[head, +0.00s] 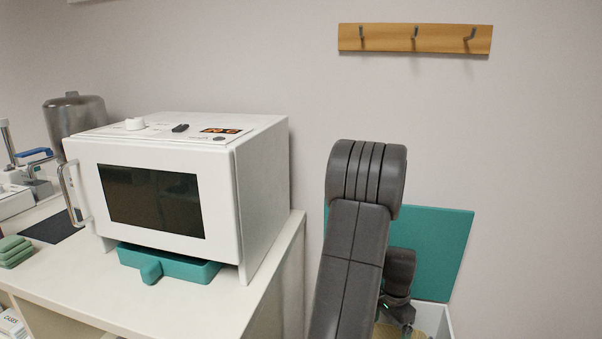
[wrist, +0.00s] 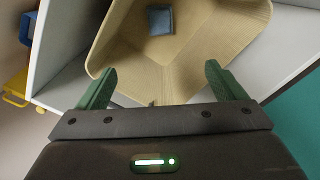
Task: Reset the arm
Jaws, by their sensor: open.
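My gripper (wrist: 160,88) is open in the wrist view, with its two green fingers spread and nothing between them. Below it is a tan bin (wrist: 110,45) with a small dark blue block (wrist: 160,20) on its floor. In the head view my grey arm rises at the right and folds down behind itself. The gripper's end is partly hidden there, low above a white box (head: 440,318) with a raised teal lid (head: 440,245).
A white microwave-like appliance (head: 180,190) stands on a white counter (head: 190,310), left of my arm. A teal tray (head: 200,270) is under it. A wooden hook rail (head: 390,40) hangs on the wall. A yellow object (wrist: 15,85) shows at the wrist view's left.

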